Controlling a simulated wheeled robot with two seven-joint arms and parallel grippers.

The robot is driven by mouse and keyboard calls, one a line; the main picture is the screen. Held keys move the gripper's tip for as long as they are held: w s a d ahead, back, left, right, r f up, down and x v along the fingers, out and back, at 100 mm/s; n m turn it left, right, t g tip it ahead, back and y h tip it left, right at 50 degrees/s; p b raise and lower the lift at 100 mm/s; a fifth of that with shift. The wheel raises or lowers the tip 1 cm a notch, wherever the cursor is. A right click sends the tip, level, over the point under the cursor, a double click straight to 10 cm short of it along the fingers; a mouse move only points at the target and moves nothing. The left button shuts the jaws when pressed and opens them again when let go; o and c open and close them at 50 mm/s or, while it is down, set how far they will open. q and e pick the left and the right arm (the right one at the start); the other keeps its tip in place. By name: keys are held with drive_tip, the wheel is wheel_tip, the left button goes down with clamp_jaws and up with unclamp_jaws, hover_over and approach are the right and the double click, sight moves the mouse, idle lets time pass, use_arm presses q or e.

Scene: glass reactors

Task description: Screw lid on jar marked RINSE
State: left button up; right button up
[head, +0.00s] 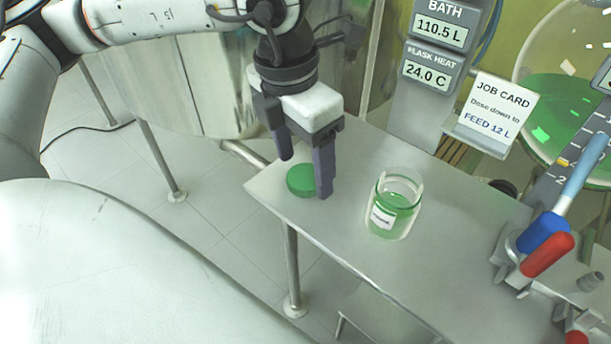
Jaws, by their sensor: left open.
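A green lid (301,181) lies flat on the steel table (345,228) near its left end. My left gripper (305,178) is open and points down over the lid. One finger stands in front of the lid's right side; I cannot tell whether it touches. A glass jar (394,204) with green contents stands upright and open on the table, to the right of the lid. It bears a small white label (383,217) whose writing is too small to read. My right gripper is not in view.
Blue and red valve handles (547,254) stand at the table's right side. Behind are a display post (437,45), a job card (501,112) reading FEED 12 L, and a large glass vessel (560,105) with green liquid. The table between lid and jar is clear.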

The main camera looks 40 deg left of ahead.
sight(304, 177)
use_arm(q)
drive_tip(key=shift+w+f, duration=0.1)
drive_tip(key=shift+f, duration=0.65)
drive_tip(key=shift+c, duration=0.4)
drive_tip(key=c, duration=1)
wheel_tip(304, 177, up, 10)
drive_tip(key=shift+r+p, duration=0.1)
drive_tip(key=shift+p, duration=0.6)
